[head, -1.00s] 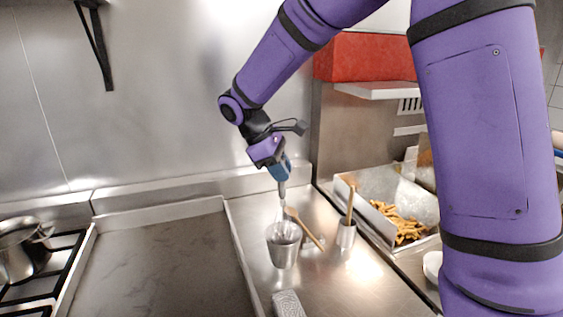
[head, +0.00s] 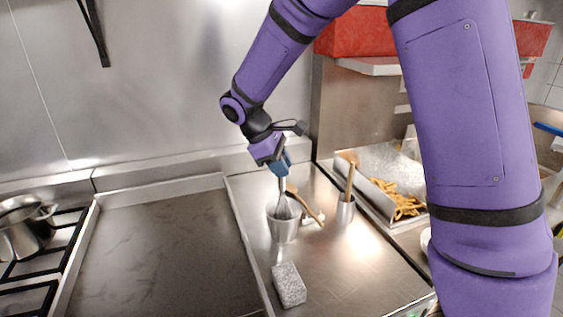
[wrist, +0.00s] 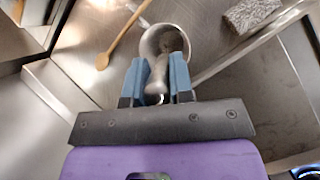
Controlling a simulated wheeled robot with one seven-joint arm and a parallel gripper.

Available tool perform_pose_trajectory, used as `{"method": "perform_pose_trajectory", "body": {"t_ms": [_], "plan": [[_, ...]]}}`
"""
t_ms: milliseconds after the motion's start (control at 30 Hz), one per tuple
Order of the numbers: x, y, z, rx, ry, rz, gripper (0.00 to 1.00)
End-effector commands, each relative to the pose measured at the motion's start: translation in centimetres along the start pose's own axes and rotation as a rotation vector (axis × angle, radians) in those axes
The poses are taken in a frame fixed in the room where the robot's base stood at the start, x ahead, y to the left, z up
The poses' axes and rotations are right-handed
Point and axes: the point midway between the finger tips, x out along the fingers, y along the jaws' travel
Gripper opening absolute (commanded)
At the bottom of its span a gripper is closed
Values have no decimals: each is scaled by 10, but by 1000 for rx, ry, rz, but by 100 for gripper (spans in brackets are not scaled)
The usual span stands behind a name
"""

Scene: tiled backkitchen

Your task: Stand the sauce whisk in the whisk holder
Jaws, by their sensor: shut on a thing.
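The sauce whisk (head: 283,188) hangs close to upright, handle up, below my gripper (head: 283,170). My gripper is shut on its handle, which also shows between the blue fingers in the wrist view (wrist: 157,75). The whisk holder, a round metal cup (head: 283,230), stands on the steel counter right under the gripper. The whisk's wires show at the cup's mouth, and their lower part seems to be inside it. The tip is hidden by the cup wall. In the wrist view the cup's rim (wrist: 145,42) surrounds the whisk's lower end.
A wooden spoon (head: 310,208) lies just right of the cup. A small metal pot (head: 345,211) with a wooden handle in it stands farther right. A grey block (head: 289,285) lies in front. A fries tray (head: 405,212) is at right, a pot (head: 20,235) at left.

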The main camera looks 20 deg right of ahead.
Motion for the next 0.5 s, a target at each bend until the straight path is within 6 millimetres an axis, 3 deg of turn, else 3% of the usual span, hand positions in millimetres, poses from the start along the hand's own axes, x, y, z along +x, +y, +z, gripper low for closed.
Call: {"method": "perform_pose_trajectory", "body": {"t_ms": [267, 300, 400, 500], "plan": [[0, 0, 0, 0, 0, 0, 0], [0, 0, 0, 0, 0, 0, 31], [0, 0, 0, 0, 0, 0, 51], [0, 0, 0, 0, 0, 0, 51]]}}
